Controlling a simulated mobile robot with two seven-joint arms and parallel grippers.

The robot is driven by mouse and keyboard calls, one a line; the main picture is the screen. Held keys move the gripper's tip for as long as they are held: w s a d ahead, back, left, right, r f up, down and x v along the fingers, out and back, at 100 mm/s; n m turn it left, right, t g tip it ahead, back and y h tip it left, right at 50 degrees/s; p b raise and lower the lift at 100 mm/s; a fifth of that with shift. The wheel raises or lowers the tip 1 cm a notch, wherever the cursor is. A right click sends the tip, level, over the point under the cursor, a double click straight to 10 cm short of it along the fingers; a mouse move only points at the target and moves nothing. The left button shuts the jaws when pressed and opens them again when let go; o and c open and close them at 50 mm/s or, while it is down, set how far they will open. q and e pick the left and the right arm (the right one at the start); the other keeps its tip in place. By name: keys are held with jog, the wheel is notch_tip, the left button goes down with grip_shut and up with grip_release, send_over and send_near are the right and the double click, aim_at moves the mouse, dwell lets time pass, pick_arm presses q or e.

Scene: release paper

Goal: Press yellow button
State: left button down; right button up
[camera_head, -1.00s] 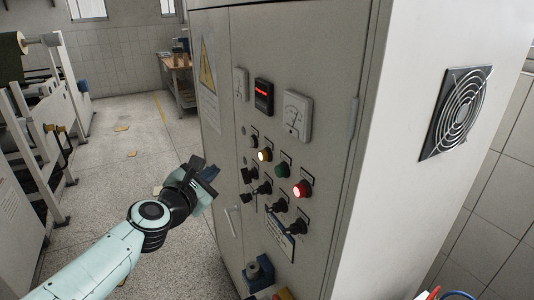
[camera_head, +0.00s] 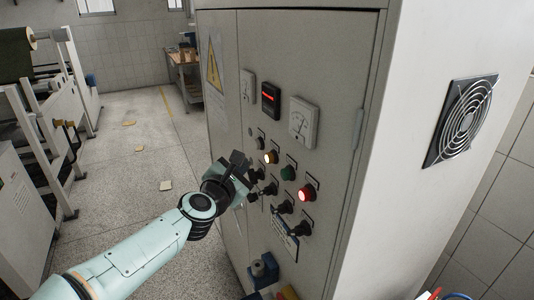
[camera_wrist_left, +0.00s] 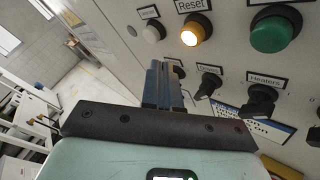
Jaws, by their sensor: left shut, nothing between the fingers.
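The yellow button (camera_head: 270,157) is lit on the grey cabinet's front panel, in the upper button row. In the left wrist view the lit yellow button (camera_wrist_left: 196,29) sits under a "Reset" label, just above and right of my fingertips. My left gripper (camera_head: 240,163) is shut and empty, in front of the panel, left of and slightly below the yellow button. In the left wrist view the shut fingers (camera_wrist_left: 163,84) point toward the panel; I cannot tell how large the gap is. My right gripper is not in view.
A green button (camera_head: 288,173) and a lit red button (camera_head: 306,193) lie to the right of the yellow one. A white button (camera_wrist_left: 153,31) is on its left. Black rotary switches (camera_head: 282,207) sit below. Floor left of the cabinet (camera_head: 345,130) is mostly clear.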

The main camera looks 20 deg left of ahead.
aim_at(270, 158)
pick_arm(q)
jog(key=shift+w+d+p, duration=0.4)
jog(key=shift+w+d, duration=0.45)
jog(key=shift+w, duration=0.2)
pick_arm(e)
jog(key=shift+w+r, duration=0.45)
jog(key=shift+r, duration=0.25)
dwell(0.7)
pick_arm(q)
jog(key=shift+w+d, duration=0.3)
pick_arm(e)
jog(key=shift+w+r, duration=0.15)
pick_arm(q)
jog(key=shift+w+d+p, duration=0.3)
jog(key=shift+w, duration=0.05)
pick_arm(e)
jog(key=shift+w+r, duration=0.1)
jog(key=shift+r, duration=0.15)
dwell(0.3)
pick_arm(q)
jog(key=shift+s+a, duration=0.1)
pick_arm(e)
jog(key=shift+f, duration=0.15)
pick_arm(q)
jog(key=shift+s+a+b, duration=0.4)
jog(key=shift+s+a, duration=0.05)
jog(key=shift+s, duration=0.15)
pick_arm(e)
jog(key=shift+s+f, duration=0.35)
